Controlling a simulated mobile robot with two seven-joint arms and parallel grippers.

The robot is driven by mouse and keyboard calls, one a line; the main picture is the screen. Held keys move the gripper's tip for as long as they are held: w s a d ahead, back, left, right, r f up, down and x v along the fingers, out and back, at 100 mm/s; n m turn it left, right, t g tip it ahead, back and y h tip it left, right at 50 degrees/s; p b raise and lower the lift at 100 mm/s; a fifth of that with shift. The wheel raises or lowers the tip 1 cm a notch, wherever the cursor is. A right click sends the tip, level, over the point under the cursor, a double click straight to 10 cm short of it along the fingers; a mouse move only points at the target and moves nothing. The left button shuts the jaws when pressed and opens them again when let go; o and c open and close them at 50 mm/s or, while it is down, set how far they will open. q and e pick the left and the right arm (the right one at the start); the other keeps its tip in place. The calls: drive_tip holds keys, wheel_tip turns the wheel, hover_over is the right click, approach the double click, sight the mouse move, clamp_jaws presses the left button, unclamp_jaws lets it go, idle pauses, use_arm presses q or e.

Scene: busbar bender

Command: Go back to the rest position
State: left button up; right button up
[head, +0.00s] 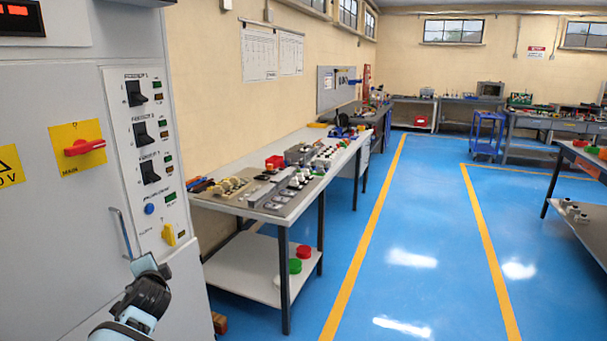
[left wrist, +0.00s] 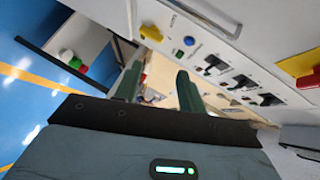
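My left arm comes in from the lower left in the head view, in front of the grey electrical cabinet (head: 50,210). My left gripper (left wrist: 158,88) shows in the left wrist view with its two dark green fingers apart and nothing between them. Its fingertips are not clear in the head view. My right gripper is not in view.
The cabinet has a metal handle (head: 122,235), black feeder switches (head: 143,132), a yellow switch (head: 169,235) and a red main switch (head: 84,147). A workbench (head: 310,205) with parts stands to its right. The blue floor (head: 410,220) is clear.

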use_arm(q)
drive_tip(key=s+d+f+n+g+h, duration=0.1)
drive_tip(key=s+d+f+h, duration=0.1)
drive_tip(key=s+d+f, duration=0.4)
drive_tip(key=s+d+f+n+h, duration=0.1)
drive_tip(key=s+f+h, duration=0.1)
drive_tip(key=s+f, duration=0.65)
drive_tip(key=s+d+f+g+h, duration=0.1)
drive_tip(key=s+d+f, duration=0.3)
drive_tip(key=s+f, duration=0.3)
drive_tip(key=s+d+f+n+g+h, duration=0.1)
drive_tip(key=s+d+f+n, duration=0.2)
drive_tip(key=s, duration=1)
drive_tip(key=s+d+f+n+g+h, duration=0.1)
drive_tip(key=s+d+f+n+h, duration=0.1)
drive_tip(key=s, duration=1.1)
drive_tip(key=shift+d+f+n+h, duration=0.3)
drive_tip(key=shift+d+f+n, duration=0.35)
drive_tip(key=shift+d, duration=0.5)
